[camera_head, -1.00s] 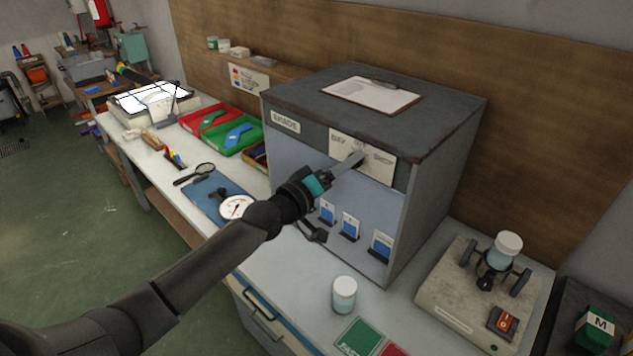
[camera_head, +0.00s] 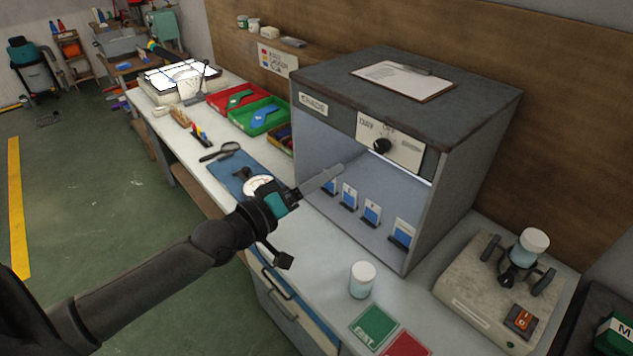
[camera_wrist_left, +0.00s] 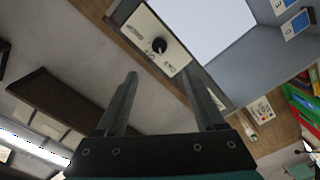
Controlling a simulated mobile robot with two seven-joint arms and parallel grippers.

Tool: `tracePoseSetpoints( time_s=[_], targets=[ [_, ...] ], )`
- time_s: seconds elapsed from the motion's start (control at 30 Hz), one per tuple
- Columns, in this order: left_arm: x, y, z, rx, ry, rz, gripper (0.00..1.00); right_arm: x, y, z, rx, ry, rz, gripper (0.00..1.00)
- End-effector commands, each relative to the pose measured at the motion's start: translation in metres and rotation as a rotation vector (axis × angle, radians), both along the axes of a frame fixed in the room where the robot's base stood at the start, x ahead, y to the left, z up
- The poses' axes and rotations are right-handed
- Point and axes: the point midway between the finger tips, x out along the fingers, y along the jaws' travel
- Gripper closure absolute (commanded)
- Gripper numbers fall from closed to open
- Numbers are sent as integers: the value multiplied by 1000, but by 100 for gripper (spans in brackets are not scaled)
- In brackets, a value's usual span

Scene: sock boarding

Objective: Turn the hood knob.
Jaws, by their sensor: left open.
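The hood (camera_head: 462,150) is a dark grey box on the bench, with an open front and blue cards inside. Its black round knob (camera_head: 382,146) sits on a white label plate (camera_head: 405,153) at the upper front. I cannot tell for sure which mark the knob points to. My left gripper (camera_head: 350,163) is open and empty, in front of the hood opening, below and left of the knob and apart from it. In the left wrist view the knob (camera_wrist_left: 159,45) shows beyond the two spread fingers (camera_wrist_left: 160,80), between them in the picture.
A white-lidded jar (camera_head: 362,280) and green and red cards (camera_head: 373,327) are on the bench before the hood. A device with another jar (camera_head: 500,290) stands at right. A gauge (camera_head: 258,186), magnifier (camera_head: 222,151) and coloured trays (camera_head: 262,118) lie to the left.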

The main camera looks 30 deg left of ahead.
Motion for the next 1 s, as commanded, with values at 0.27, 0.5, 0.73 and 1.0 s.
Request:
tracePoseSetpoints(
  time_s=[0.27, 0.5, 0.73, 1.0],
  targets=[
    [-11, 4, 0, -1, 1, -1, 29, 0, 0, -1, 0, 0, 0, 100],
    [-11, 4, 0, 0, -1, -1, 29, 0, 0, -1, 0, 0, 0, 100],
    [-11, 4, 0, 0, 0, 0, 29, 0, 0, -1, 0, 0, 0, 100],
    [-8, 32, -88, 122, 95, 88, 29, 0, 0, -20, 0, 0, 0, 100]
  ],
)
